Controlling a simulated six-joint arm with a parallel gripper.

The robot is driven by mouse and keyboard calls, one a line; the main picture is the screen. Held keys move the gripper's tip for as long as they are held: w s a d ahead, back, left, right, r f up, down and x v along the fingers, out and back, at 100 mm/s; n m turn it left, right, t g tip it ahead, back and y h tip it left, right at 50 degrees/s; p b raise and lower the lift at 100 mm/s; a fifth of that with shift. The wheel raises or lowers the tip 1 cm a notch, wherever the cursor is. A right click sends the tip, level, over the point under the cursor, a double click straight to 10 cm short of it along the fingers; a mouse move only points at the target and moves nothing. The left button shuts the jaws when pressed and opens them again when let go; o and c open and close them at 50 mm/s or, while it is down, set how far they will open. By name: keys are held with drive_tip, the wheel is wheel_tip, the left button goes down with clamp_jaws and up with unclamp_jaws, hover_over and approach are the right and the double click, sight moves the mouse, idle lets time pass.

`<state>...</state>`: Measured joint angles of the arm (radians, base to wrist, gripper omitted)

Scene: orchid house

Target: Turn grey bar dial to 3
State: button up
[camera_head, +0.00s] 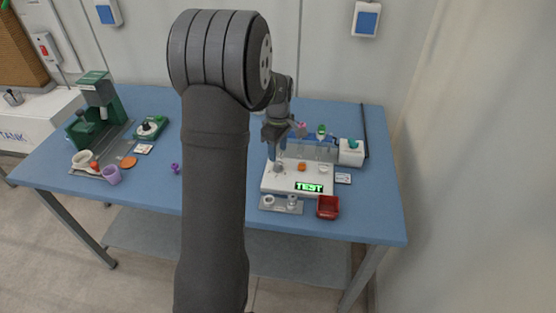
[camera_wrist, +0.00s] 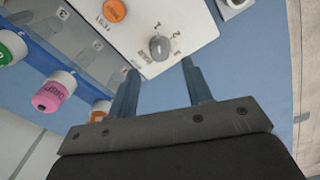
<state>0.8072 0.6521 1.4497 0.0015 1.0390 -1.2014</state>
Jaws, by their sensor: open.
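The grey bar dial (camera_wrist: 159,47) sits on a white panel (camera_wrist: 185,22), with small numerals printed around it. In the head view, the dial (camera_head: 278,168) is at the left of the white unit, below my gripper. I cannot read for certain which number its bar points at. My gripper (camera_wrist: 160,66) is open and empty. Its two fingertips show on either side of and just short of the dial in the wrist view. In the head view, my gripper (camera_head: 277,152) points down over the left part of the unit.
An orange knob (camera_wrist: 115,10) is on the same panel; a green TEST display (camera_head: 309,187) is at its front. A red tray (camera_head: 328,207) and a grey plate (camera_head: 281,204) lie in front.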

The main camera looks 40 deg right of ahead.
sight(278, 163)
wheel_tip(278, 163, down, 5)
drive_tip(key=shift+f, duration=0.1)
idle(0.3)
drive_tip(key=c, duration=1)
